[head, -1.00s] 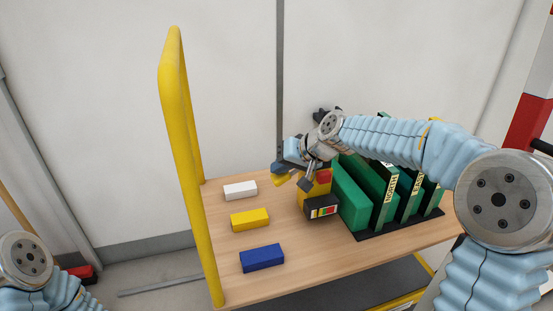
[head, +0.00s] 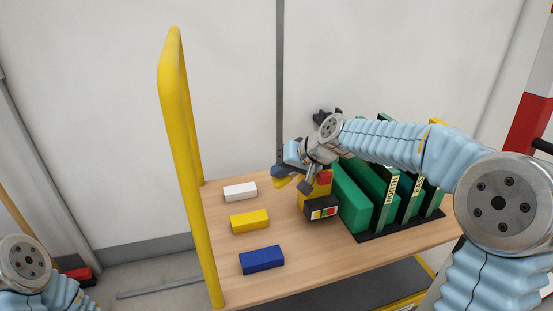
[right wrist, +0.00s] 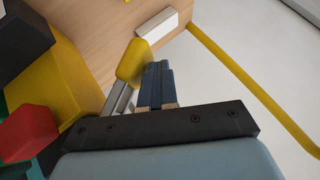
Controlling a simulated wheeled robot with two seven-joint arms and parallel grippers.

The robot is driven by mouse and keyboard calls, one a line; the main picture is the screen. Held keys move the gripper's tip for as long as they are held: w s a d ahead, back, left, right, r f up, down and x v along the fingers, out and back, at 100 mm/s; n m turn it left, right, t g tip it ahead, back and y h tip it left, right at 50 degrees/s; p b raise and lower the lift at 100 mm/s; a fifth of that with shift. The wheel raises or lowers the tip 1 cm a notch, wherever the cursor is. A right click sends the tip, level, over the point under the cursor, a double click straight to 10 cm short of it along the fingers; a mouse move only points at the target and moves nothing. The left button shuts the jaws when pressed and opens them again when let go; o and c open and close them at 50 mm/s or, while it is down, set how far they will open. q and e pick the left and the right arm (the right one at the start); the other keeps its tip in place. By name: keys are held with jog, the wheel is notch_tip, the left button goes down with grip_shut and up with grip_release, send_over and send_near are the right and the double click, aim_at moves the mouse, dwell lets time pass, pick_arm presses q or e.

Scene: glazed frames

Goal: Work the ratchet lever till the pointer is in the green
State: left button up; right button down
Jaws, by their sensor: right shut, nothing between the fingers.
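The ratchet device is a yellow box (head: 308,197) with a red part (head: 325,177) on top and a dark gauge block (head: 321,208) at its front. The gauge face shows small white, yellow and red patches; its pointer is too small to make out. The lever's yellow grip (head: 281,183) sticks out on the device's left; it also shows in the right wrist view (right wrist: 133,62). My right gripper (right wrist: 157,72) is shut and empty, its fingers right beside the grip. Whether they touch it I cannot tell. My left gripper is out of view.
White (head: 240,191), yellow (head: 250,220) and blue (head: 261,258) blocks lie on the wooden cart top (head: 225,275). Green panels in a rack (head: 375,236) stand right of the device. A yellow rail (head: 183,150) rises at the cart's left end.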

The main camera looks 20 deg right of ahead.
jog(key=shift+r, duration=0.15)
notch_tip(320, 180, up, 7)
jog(key=p, duration=0.6)
dwell(0.4)
jog(key=shift+r, duration=0.1)
notch_tip(320, 180, up, 5)
jog(key=p, duration=0.3)
jog(key=shift+d+p, duration=0.1)
jog(key=shift+p, duration=0.3)
dwell(0.6)
